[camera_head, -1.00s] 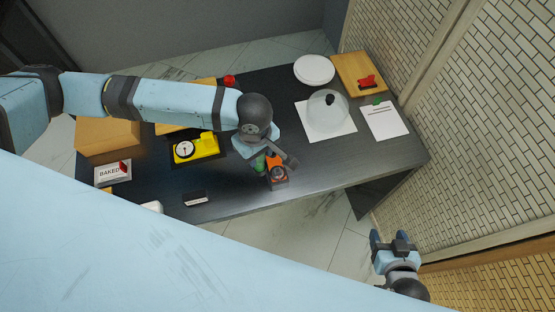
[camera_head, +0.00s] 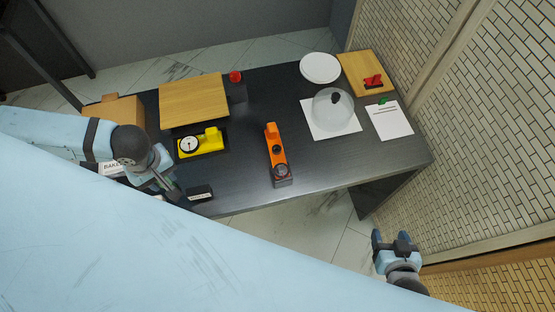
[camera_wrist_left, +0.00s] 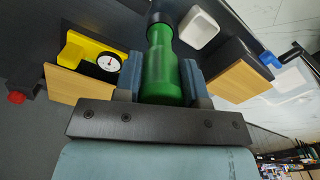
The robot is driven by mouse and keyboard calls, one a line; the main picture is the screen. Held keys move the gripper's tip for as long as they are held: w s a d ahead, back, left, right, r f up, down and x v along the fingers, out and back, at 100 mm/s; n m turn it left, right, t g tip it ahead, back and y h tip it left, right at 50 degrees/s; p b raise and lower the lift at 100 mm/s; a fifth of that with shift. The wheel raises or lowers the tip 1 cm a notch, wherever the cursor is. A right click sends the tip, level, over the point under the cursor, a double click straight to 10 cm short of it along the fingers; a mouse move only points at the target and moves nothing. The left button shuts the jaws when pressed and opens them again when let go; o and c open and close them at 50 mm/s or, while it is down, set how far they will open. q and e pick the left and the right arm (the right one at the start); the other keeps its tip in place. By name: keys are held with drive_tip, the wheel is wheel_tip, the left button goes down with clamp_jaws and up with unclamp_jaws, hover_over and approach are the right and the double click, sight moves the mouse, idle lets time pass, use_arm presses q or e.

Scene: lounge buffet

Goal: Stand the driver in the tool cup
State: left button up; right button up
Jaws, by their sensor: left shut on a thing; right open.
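The driver's green handle (camera_wrist_left: 162,68) is between the fingers of my left gripper (camera_wrist_left: 161,85) in the left wrist view. Its dark far end (camera_wrist_left: 159,17) reaches the top edge, so its tip is out of view. A white, square, open cup (camera_wrist_left: 202,29), seemingly the tool cup, is just right of the driver and apart from it in the picture. In the head view my left gripper (camera_head: 171,188) is over the table's near left edge, and the driver is not clearly visible there. My right gripper (camera_head: 391,242) is open and empty, off the table's near right side.
The dark table (camera_head: 235,185) holds an orange tool (camera_head: 276,150), a yellow gauge device (camera_head: 207,140), a wooden board (camera_head: 195,99) and a small black label block (camera_head: 200,193).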

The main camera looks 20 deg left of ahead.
use_arm(q)
drive_tip(key=s+a+f+b, duration=0.1)
drive_tip(key=s+a+f, duration=0.2)
drive_tip(key=s+a, duration=0.2)
drive_tip(key=shift+a+f, duration=0.2)
drive_tip(key=shift+a, duration=0.95)
use_arm(e)
drive_tip(key=shift+f, duration=0.65)
use_arm(q)
drive_tip(key=shift+p, duration=0.4)
use_arm(e)
drive_tip(key=shift+r+m, duration=0.25)
drive_tip(key=shift+m, duration=0.05)
use_arm(q)
drive_tip(key=shift+s, duration=0.1)
use_arm(e)
drive_tip(key=shift+r, duration=0.1)
